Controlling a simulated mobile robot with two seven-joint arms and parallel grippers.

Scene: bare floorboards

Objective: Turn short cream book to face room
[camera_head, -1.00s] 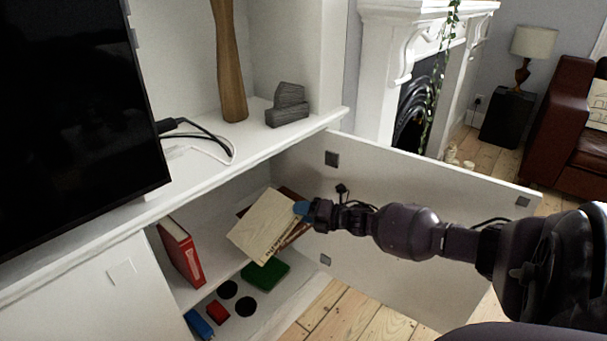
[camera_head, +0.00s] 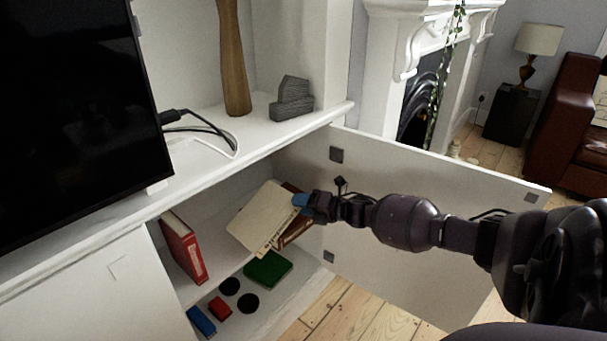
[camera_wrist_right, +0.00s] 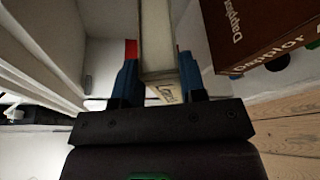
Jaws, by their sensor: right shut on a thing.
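The short cream book (camera_head: 265,215) is tilted above the shelf inside the open cabinet. Its cream cover shows towards the head camera. My right gripper (camera_head: 301,203) is shut on the book at its right edge. In the right wrist view, the blue fingers of the right gripper (camera_wrist_right: 158,55) stand on either side of the cream book (camera_wrist_right: 156,30), with its narrow edge between them. Whether the book touches the shelf cannot be told. My left gripper is not in view.
A brown book (camera_head: 297,232) is just behind and right of the cream one; it is close by in the wrist view (camera_wrist_right: 255,35). A red book (camera_head: 183,248) leans at left. A green box (camera_head: 268,269) lies below. The cabinet door (camera_head: 400,215) stands open behind my arm.

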